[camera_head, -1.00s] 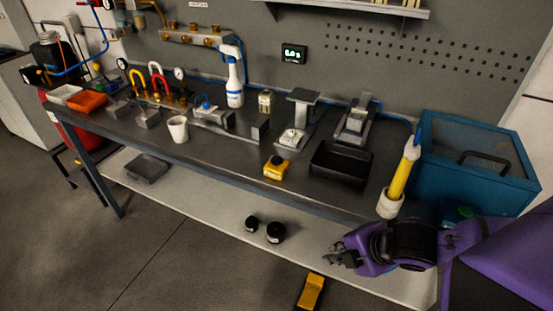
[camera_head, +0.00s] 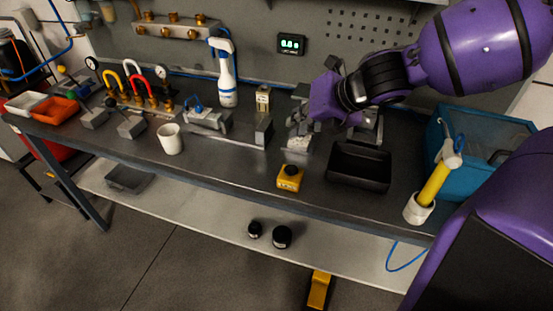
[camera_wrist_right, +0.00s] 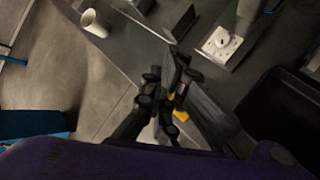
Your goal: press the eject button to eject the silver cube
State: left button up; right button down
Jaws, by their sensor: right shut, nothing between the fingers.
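A yellow box with a dark round button on top (camera_head: 290,177) sits near the bench's front edge; it looks like the eject button. My right gripper (camera_head: 299,128) is shut and empty, in the air above the bench, behind the yellow box and in front of the press fixture. In the right wrist view, the closed fingers (camera_wrist_right: 178,62) partly cover yellow bits (camera_wrist_right: 180,113), probably that box. A white square piece with a round centre (camera_wrist_right: 221,42) lies at the fixture; it also shows in the head view (camera_head: 298,143). I cannot pick out the silver cube for sure. My left gripper is out of view.
A black tray (camera_head: 358,182) stands right of the yellow box. A yellow tool in a white cup (camera_head: 420,209) and a blue bin (camera_head: 480,172) are farther right. A white cup (camera_head: 170,139), spray bottle (camera_head: 228,92) and grey blocks (camera_head: 132,128) stand left.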

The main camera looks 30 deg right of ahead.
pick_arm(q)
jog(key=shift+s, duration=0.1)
pick_arm(e)
jog(key=shift+s+r, duration=0.1)
jog(key=shift+r, duration=0.1)
jog(key=b, duration=0.2)
send_over(291, 170)
jog(key=w+d, duration=0.1)
jog(key=d, duration=0.1)
jog(key=f, duration=0.8)
jog(key=shift+w+f, duration=0.2)
jog(key=shift+f, duration=0.2)
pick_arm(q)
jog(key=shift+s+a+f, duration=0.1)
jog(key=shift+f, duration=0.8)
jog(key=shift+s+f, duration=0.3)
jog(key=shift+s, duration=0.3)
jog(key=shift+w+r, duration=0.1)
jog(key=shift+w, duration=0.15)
pick_arm(e)
jog(key=shift+f, duration=0.1)
